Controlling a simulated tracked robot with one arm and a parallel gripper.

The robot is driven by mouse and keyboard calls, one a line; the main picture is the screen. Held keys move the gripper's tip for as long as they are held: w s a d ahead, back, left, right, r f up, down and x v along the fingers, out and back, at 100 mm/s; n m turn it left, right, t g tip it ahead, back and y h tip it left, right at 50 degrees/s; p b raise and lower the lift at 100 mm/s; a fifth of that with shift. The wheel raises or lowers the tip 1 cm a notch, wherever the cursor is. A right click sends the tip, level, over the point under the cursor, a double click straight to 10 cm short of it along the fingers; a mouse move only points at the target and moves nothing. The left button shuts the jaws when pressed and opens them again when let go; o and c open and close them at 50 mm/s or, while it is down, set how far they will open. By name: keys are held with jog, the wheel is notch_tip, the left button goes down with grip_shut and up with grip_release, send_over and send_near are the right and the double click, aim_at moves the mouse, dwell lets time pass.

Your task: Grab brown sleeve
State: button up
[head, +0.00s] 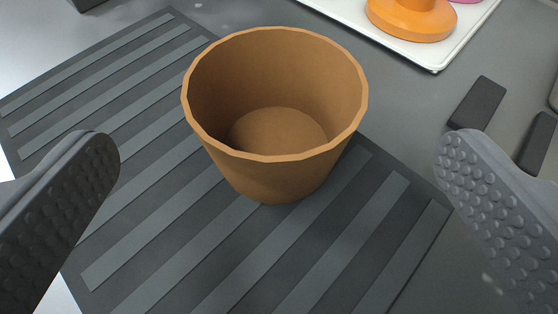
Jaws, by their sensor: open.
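The brown sleeve (275,178) is an open, tapered cup shape, wider at the top. It stands upright and empty on a dark ribbed mat (140,225) in the upper middle of the head view. My gripper (275,165) is open, with one dark studded finger at the left edge and one at the right edge. The sleeve lies between and a little beyond the fingertips, with clear gaps on both sides. Neither finger touches it.
A white tray (432,62) with an orange piece (412,22) and a pink or purple item stands at the top right. Dark blocks (478,102) lie on the grey surface at the right. The mat around the sleeve is clear.

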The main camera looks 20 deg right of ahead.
aim_at(276, 61)
jog(key=shift+x, duration=0.85)
jog(key=shift+b+x, duration=0.75)
jog(key=shift+x, duration=2.15)
jog(key=shift+r, duration=0.1)
jog(key=shift+c, duration=0.3)
jog(key=c, duration=1)
